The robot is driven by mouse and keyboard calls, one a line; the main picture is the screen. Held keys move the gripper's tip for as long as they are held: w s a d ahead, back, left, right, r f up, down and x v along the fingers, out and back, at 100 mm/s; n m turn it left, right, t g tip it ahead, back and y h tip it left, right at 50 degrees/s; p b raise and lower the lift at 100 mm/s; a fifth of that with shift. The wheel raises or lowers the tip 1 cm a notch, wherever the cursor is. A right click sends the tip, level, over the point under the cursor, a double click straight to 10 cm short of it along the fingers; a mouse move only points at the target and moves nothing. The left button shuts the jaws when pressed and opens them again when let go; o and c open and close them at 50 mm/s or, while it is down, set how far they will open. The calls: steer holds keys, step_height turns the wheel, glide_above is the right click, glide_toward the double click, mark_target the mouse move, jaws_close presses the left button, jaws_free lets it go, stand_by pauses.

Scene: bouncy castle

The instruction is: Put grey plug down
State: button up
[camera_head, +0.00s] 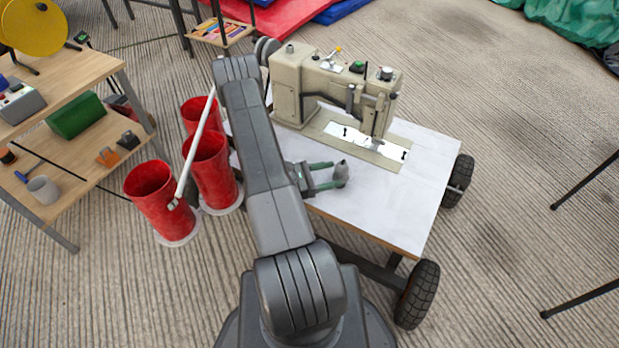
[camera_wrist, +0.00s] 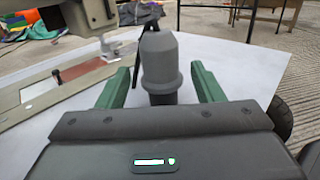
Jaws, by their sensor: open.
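The grey plug (camera_wrist: 159,62) stands upright on the white top of a wheeled cart (camera_head: 400,215). In the wrist view it is between the two green fingers of my gripper (camera_wrist: 166,85), with a gap on each side. In the head view the plug (camera_head: 341,170) is at the tips of my gripper (camera_head: 328,176), which is open, low over the cart top near its front left side. The plug's lower end is hidden behind the gripper body in the wrist view.
A beige sewing machine (camera_head: 335,90) stands on the cart behind the plug. Red cylindrical containers (camera_head: 160,205) stand on the floor at left, with a pale rod leaning on them. A wooden shelf (camera_head: 90,75) is further left. The cart's right front top is clear.

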steer(key=a, duration=0.3)
steer(key=s+a, duration=0.1)
steer(key=a, duration=0.2)
steer(key=shift+s+a, duration=0.15)
steer(key=shift+a, duration=0.15)
steer(key=shift+s, duration=0.1)
